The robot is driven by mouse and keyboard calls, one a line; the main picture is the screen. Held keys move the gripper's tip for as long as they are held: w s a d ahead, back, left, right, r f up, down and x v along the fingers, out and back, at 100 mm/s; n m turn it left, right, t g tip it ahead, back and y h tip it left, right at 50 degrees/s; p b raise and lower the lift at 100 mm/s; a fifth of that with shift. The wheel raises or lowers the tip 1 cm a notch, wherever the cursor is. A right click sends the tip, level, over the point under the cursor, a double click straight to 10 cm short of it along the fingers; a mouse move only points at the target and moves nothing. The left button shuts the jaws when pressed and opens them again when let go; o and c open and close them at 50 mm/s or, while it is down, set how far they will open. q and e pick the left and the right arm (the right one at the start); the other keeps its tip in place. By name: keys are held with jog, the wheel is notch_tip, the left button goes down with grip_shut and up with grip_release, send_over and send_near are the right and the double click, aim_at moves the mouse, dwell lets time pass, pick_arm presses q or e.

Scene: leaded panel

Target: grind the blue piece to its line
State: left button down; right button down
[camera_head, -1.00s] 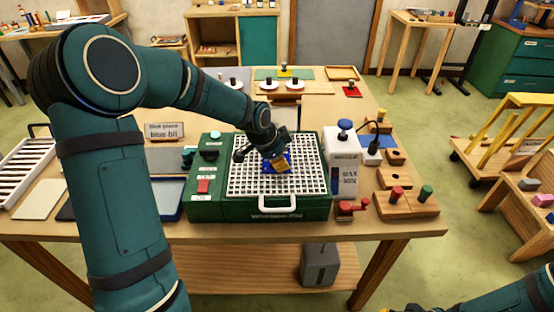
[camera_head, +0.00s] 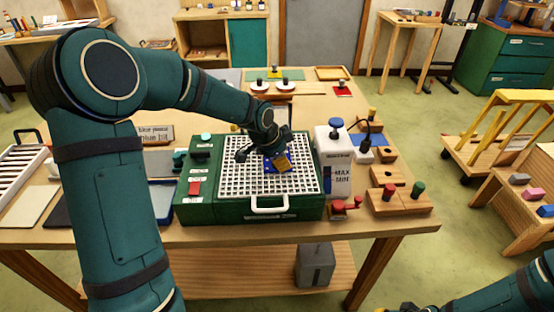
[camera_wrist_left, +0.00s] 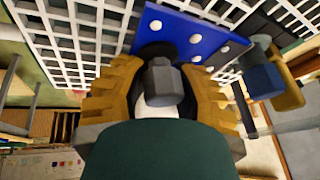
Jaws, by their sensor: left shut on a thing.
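The green grinder (camera_head: 197,214) has a white grid top (camera_head: 240,181). A flat blue plate (camera_head: 269,167) with white dots lies on or just over the grid; it also shows in the left wrist view (camera_wrist_left: 190,35). My left gripper (camera_head: 268,150) is over the grid's upper right part. In the wrist view its tan fingers (camera_wrist_left: 160,85) are shut around a grey six-sided knob (camera_wrist_left: 160,78) beside the plate. Whether knob and plate are joined, I cannot tell. I cannot make out a line. My right gripper (camera_head: 402,308) is cut off at the bottom edge.
The grinder's left side carries a red switch (camera_head: 194,188). A white bottle (camera_head: 334,165) marked MAX stands close at its right, with wooden blocks (camera_head: 402,200) beyond. A sign (camera_head: 155,133) and trays stand at the left. The back of the table has some clear room.

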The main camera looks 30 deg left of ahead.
aim_at(265, 162)
pick_arm(q)
jog(key=shift+a, duration=0.15)
dwell(0.3)
jog(key=shift+s+a+p, duration=0.5)
jog(key=shift+s+a, duration=0.25)
jog(key=shift+a, duration=0.25)
jog(key=shift+s+a+p, duration=0.3)
jog(key=shift+a, duration=0.35)
jog(key=shift+s+a+p, duration=0.3)
jog(key=shift+a, duration=0.35)
jog(key=shift+d, duration=0.1)
jog(key=shift+w+d+b, duration=0.35)
jog(key=shift+d, duration=0.25)
jog(key=shift+w+d+b, duration=0.3)
jog(key=shift+w+d, duration=0.05)
jog(key=shift+d, duration=0.25)
